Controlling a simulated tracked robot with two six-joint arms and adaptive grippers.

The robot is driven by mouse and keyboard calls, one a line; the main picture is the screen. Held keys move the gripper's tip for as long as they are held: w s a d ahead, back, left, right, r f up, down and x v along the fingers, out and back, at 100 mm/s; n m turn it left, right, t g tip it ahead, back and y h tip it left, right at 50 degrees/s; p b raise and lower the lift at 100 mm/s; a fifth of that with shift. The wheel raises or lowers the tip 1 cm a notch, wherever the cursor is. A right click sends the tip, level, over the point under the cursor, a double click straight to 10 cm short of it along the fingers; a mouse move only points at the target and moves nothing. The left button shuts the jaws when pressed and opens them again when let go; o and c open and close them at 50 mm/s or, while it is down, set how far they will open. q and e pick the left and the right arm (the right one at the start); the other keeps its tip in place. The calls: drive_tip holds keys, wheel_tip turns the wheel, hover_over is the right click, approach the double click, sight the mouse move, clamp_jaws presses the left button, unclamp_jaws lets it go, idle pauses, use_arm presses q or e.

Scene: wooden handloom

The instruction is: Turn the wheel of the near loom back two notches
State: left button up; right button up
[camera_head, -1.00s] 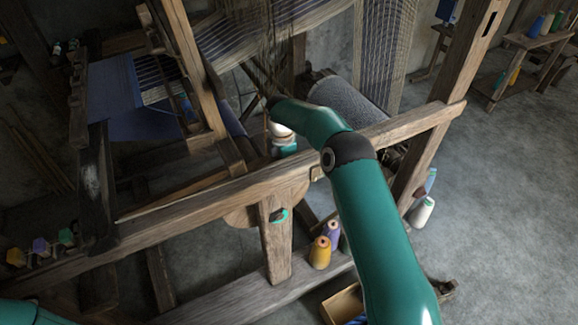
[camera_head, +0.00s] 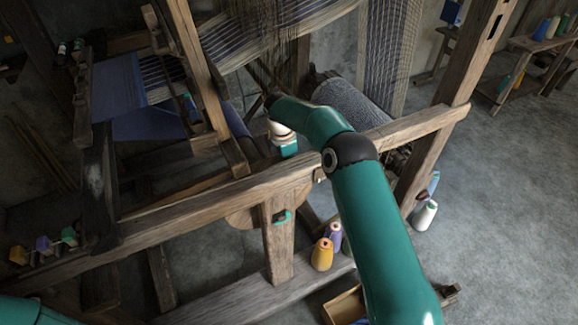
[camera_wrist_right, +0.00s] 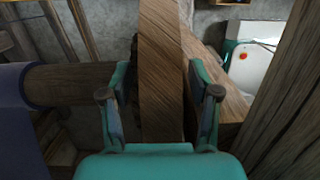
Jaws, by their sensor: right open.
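The near loom's wooden frame (camera_head: 190,208) crosses the head view. A rounded wooden edge (camera_head: 240,217), perhaps the wheel, shows below its long rail; the rest is hidden by the rail and post. A small teal piece (camera_head: 282,217) shows at the post. My left gripper is out of view.
A cloth beam with blue cloth (camera_wrist_right: 20,125) lies left of the gripper. Yellow (camera_head: 322,254) and purple cones stand on the lower beam, and a white cone (camera_head: 425,216) stands right of my arm. A wooden box (camera_head: 345,305) is near the bottom.

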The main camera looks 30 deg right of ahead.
drive_tip(key=r, duration=0.3)
drive_tip(key=a+r, duration=0.1)
drive_tip(key=r, duration=0.6)
drive_tip(key=shift+a+r, duration=0.15)
drive_tip(key=shift+r, duration=0.15)
